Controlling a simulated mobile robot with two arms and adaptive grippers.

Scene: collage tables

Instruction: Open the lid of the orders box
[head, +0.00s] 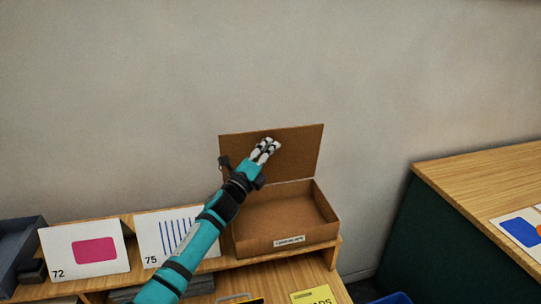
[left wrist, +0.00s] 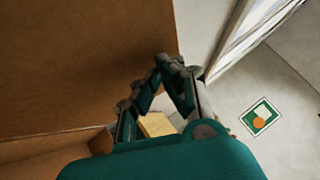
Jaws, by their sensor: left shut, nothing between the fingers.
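The orders box (head: 284,236) is a brown cardboard box on the wooden shelf, with a small white label on its front. Its lid (head: 300,150) stands raised at the back, and the inside of the box looks empty. My left gripper (head: 266,149) is shut and empty, in front of the raised lid; I cannot tell whether it touches it. In the left wrist view the lid (left wrist: 80,60) fills the left side, close beside my gripper (left wrist: 165,65). My right gripper is not in view.
Cards numbered 72 (head: 85,252) and 75 (head: 178,235) stand left of the box. A dark grey tray (head: 18,250) is at the far left. A yellow pad (head: 313,296) lies below the box. Another wooden table (head: 470,180) stands at the right, beyond a gap.

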